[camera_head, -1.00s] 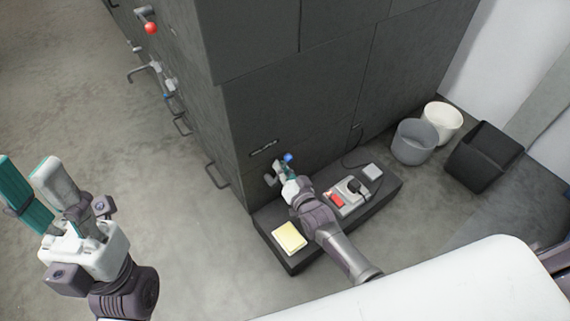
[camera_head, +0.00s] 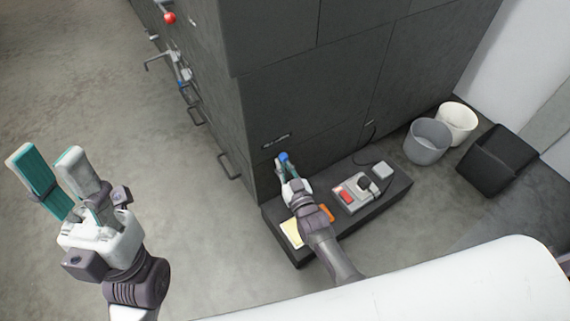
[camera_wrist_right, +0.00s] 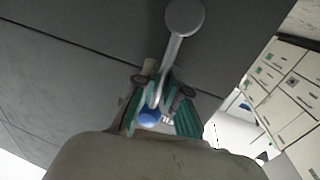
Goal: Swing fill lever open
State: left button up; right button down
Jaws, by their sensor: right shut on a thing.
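The fill lever is a grey metal arm (camera_wrist_right: 171,62) with a round pivot at the top and a blue knob (camera_wrist_right: 150,118) at its lower end. In the head view, the blue knob (camera_head: 284,157) shows low on the dark cabinet front, below a short slot-like mark. My right gripper (camera_head: 283,170) is at the lever. In the right wrist view its teal fingers (camera_wrist_right: 162,100) are closed around the lever arm near the knob; the fingers partly hide that end. My left gripper (camera_head: 52,172) is open and empty, away from the cabinet over the floor at left.
A low dark plinth (camera_head: 300,258) at the cabinet foot bears a yellow pad (camera_head: 292,233), an orange item (camera_head: 326,212) and a grey device (camera_head: 357,204). Bins (camera_head: 428,141) stand right. Cabinet side handles (camera_head: 230,167) protrude. Floor at left is clear.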

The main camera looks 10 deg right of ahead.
jog(key=shift+f, duration=0.1)
dwell(0.3)
jog(key=c, duration=1.2)
grip_release()
jog(key=shift+s, duration=0.15)
jog(key=s+d, duration=0.1)
jog(key=s, duration=1)
jog(key=shift+s+d, duration=0.35)
